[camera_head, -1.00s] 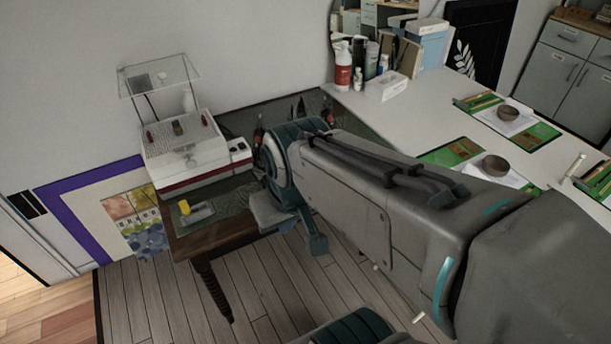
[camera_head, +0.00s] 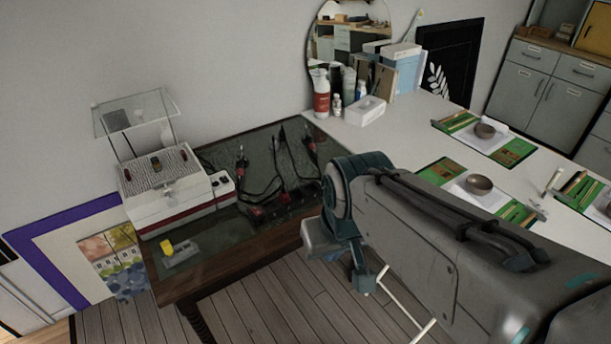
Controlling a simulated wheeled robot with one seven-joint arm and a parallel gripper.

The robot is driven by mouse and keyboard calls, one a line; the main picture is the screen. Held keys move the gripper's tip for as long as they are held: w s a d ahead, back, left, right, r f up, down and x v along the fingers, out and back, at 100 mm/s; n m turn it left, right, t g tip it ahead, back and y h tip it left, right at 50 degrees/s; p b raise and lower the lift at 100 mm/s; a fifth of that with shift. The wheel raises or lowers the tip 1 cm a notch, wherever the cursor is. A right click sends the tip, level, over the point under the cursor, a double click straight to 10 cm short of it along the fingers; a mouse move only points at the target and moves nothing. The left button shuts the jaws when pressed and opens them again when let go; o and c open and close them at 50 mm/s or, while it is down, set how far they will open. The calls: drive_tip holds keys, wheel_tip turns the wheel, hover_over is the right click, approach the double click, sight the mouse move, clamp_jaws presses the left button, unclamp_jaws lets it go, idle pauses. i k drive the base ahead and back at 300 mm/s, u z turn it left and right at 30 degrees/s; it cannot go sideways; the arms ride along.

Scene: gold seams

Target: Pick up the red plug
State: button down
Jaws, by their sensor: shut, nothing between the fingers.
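Several red-and-black plug-like pieces with black cables lie on the dark tabletop (camera_head: 225,248). One red piece (camera_head: 258,212) is near the front middle, one (camera_head: 242,163) is further back beside the white machine, and one (camera_head: 310,143) is at the back right. I cannot tell which is the red plug. My gripper (camera_head: 364,284) is at the end of my bent arm, right of the table's front corner and apart from the red pieces. It is shut and empty. My arm hides part of the table's right side.
A white machine (camera_head: 175,212) with a raised clear lid stands on the table's left. A yellow-topped grey tool (camera_head: 180,252) lies in front of it. A white table (camera_head: 390,128) with bottles, a box, green boards and bowls adjoins at right. Wooden floor is clear in front.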

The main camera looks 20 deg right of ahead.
sight(284, 197)
drive_tip(key=z, duration=0.25)
drive_tip(key=i, duration=0.85)
drive_tip(key=z, duration=0.65)
drive_tip(key=k, duration=0.45)
drive_tip(key=u, duration=0.4)
drive_tip(key=i, duration=0.4)
drive_tip(key=z, duration=0.05)
